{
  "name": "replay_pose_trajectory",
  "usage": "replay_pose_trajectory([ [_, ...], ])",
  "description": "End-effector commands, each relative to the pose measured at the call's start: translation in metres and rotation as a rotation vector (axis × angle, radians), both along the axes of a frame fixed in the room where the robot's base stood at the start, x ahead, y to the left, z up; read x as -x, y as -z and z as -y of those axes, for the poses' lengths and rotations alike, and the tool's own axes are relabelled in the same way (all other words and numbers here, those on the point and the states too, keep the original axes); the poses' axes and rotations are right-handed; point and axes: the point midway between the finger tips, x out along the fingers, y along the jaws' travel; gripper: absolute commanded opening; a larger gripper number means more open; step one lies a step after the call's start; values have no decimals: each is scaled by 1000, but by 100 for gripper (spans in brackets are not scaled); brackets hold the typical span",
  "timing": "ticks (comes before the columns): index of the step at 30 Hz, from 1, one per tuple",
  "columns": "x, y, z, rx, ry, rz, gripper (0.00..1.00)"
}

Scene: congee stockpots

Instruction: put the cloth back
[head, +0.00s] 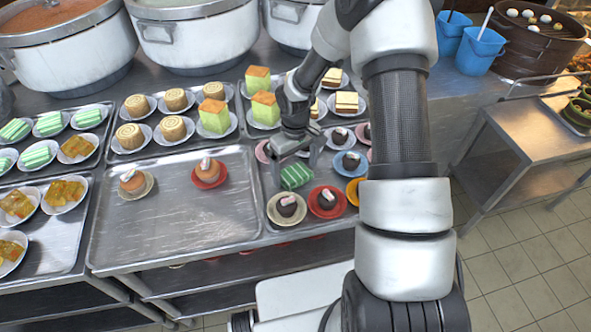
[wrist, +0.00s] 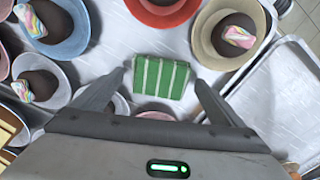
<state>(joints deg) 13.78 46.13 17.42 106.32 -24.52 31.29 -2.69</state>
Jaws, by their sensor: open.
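The cloth (head: 297,176) is a small folded green piece with pale stripes. It lies on the metal tray (head: 262,222) at the right, among saucers of small dark cakes. In the wrist view the cloth (wrist: 160,77) is in the middle, just beyond and between the fingertips. My gripper (head: 292,155) is over the cloth and points down; its fingers are apart. In the wrist view my gripper (wrist: 160,83) has one finger on each side of the cloth, with nothing held. I cannot tell the height left between fingertips and cloth.
Dark cakes on a red saucer (head: 326,202) and a cream saucer (head: 287,209) stand close to the cloth. A mostly bare tray (head: 165,215) lies to the left. Large pots (head: 195,35) stand behind. Blue buckets (head: 480,50) stand at the back right.

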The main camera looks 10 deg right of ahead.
Motion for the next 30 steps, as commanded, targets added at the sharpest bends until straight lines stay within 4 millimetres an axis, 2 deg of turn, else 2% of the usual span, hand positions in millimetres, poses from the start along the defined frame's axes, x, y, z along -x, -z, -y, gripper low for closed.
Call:
replay_pose_trajectory([
  [12,-1,-87,1,0,0,4,92],
  [20,0,-115,1,5,2,7,92],
  [22,4,-128,2,17,8,20,92],
  [26,19,-174,7,54,39,70,92],
  [30,51,-233,11,89,101,148,92],
])
